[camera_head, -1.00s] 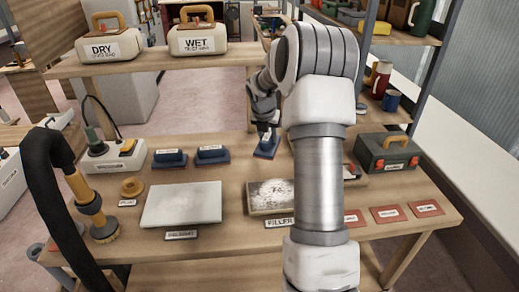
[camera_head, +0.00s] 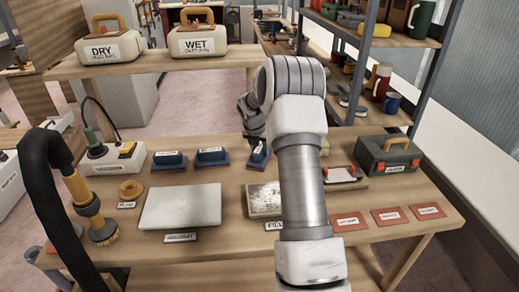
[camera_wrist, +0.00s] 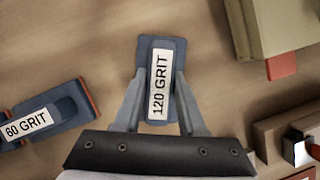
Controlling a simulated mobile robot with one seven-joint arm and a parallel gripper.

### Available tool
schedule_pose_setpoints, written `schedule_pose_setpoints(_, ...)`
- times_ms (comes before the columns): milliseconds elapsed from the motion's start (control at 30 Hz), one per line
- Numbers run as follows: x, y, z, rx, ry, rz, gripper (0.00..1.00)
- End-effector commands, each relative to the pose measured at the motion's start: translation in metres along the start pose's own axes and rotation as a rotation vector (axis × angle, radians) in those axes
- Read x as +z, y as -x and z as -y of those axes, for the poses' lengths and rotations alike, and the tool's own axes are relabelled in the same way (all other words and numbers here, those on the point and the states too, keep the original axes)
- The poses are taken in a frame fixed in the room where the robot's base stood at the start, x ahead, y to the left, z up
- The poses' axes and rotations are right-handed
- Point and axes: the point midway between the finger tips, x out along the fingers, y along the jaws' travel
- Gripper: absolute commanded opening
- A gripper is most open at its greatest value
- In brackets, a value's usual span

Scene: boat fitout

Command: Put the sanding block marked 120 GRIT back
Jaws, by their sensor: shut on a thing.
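The sanding block marked 120 GRIT (camera_wrist: 161,65) is blue with a white label, and sits between the fingers of my gripper (camera_wrist: 160,112) in the wrist view. My gripper is shut on it. In the head view the block (camera_head: 258,157) is under my gripper (camera_head: 257,143), low over the workbench or resting on it; I cannot tell which. It is to the right of two other blue blocks (camera_head: 169,160) (camera_head: 212,156). In the wrist view the block marked 60 GRIT (camera_wrist: 40,120) lies to the left, apart from it.
On the workbench, a grey slab (camera_head: 180,207) and a whitish block (camera_head: 263,199) lie in front. A sander on a black hose (camera_head: 45,165) stands at left. A toolbox (camera_head: 388,154) and red labelled pads (camera_head: 386,217) are at right. DRY and WET cases (camera_head: 198,41) stand behind.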

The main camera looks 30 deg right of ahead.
Motion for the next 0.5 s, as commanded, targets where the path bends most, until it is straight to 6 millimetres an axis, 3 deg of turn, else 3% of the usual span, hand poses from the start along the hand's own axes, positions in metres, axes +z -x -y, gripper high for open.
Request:
schedule_pose_setpoints(67,-0.0011,-0.0026,0.0001,0.000,0.000,0.000,0.00)
schedule_pose_setpoints(100,-0.0013,-0.0025,0.0001,0.000,0.000,-0.001,0.45)
schedule_pose_setpoints(233,-0.0014,-0.0025,0.0001,0.000,0.000,-0.001,0.69)
schedule_pose_setpoints(500,-0.0011,-0.0017,-0.0001,0.000,0.000,-0.001,0.70)
